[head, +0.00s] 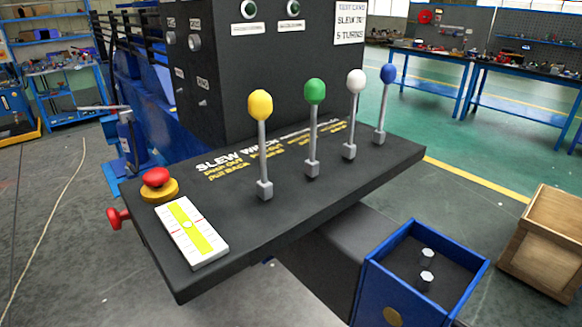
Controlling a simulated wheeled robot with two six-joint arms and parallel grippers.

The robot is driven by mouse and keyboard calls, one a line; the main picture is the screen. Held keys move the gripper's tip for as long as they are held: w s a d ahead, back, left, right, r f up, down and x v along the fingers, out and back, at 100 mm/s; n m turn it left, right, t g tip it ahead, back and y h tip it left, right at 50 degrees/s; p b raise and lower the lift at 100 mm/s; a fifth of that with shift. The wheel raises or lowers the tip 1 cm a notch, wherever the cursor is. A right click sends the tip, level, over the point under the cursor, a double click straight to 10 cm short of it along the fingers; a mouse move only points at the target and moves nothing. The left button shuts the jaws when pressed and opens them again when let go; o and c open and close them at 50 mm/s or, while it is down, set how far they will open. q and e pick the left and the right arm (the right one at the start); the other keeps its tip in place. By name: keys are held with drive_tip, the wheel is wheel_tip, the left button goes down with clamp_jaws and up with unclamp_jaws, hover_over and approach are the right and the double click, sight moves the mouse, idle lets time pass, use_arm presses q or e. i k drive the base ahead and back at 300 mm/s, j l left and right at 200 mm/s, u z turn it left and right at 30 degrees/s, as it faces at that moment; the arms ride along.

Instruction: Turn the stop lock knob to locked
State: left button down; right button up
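A black console (330,190) fills the middle of the head view. A red mushroom button on a yellow base (157,182) sits at its left end. A red knob (117,217) sticks out of the console's left side edge. The upright black panel (270,80) behind it carries small grey knobs, one at the upper left (168,23) and one below it (195,43), with small labels. I cannot read which knob is the stop lock, or its setting. Neither of my grippers is in view.
Yellow (261,105), green (314,91), white (356,81) and blue (388,73) ball-topped levers stand on the console. A white level (190,232) lies front left. A blue open box (425,270) and wooden crate (548,245) are at right. Floor at left is largely clear.

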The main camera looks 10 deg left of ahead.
sight(115, 219)
drive_tip(key=u, duration=1.35)
